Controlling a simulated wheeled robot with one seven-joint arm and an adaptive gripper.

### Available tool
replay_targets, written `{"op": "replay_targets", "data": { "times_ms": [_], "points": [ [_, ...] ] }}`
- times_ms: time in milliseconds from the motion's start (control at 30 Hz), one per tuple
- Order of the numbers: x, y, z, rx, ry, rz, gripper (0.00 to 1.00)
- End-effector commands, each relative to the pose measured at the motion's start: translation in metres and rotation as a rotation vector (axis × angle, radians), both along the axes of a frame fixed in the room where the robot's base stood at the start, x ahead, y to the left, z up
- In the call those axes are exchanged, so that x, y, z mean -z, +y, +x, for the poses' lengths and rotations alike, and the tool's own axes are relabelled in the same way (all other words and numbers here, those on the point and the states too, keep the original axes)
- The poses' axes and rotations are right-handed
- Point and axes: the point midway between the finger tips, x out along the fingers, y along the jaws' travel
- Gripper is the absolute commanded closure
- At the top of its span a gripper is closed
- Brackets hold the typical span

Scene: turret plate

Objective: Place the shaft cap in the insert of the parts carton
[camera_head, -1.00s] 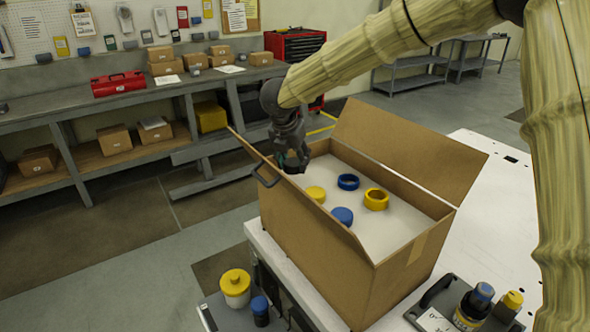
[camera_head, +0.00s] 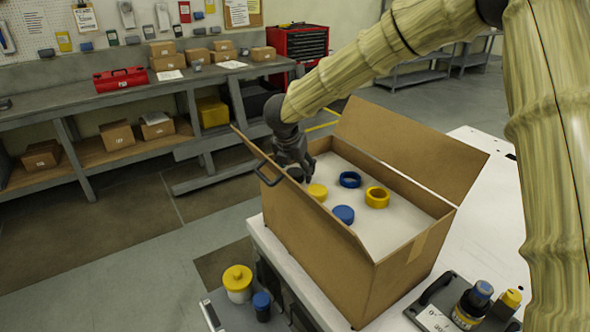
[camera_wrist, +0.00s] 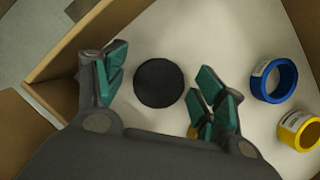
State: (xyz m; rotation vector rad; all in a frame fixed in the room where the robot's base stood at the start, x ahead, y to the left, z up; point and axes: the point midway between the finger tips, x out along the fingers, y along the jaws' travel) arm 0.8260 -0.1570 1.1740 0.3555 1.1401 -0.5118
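A round black cap (camera_wrist: 160,82) sits on the white insert (camera_wrist: 210,25) of the parts carton, near its far left corner. In the head view this dark cap (camera_head: 296,174) shows just below my gripper (camera_head: 292,158). In the wrist view my gripper (camera_wrist: 160,88) is open, with its teal-padded fingers apart on either side of the cap and clear gaps to both. Whether the fingertips are level with the cap or above it is hard to tell. The open cardboard carton (camera_head: 320,260) stands on a white surface.
The insert also holds a yellow cap (camera_head: 317,192), a blue cap (camera_head: 343,214), a blue ring (camera_head: 350,180) and a yellow ring (camera_head: 377,197). The carton's raised flaps (camera_head: 410,150) stand around the opening. Yellow and blue containers (camera_head: 238,283) stand outside it.

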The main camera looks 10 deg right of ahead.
Motion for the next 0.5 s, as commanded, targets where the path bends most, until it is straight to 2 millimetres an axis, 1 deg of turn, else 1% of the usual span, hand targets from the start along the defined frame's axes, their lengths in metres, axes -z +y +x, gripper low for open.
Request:
{"op": "replay_targets", "data": {
  "times_ms": [167, 300, 367, 500],
  "points": [
    [0.000, 0.000, 0.000, 0.000, 0.000, 0.000, 0.30],
    [-0.005, 0.000, 0.000, 0.000, -0.001, 0.000, 0.30],
    [-0.010, 0.002, -0.002, -0.001, -0.003, 0.000, 0.30],
    [-0.028, 0.006, -0.009, 0.000, -0.003, 0.002, 0.30]
  ]
}}
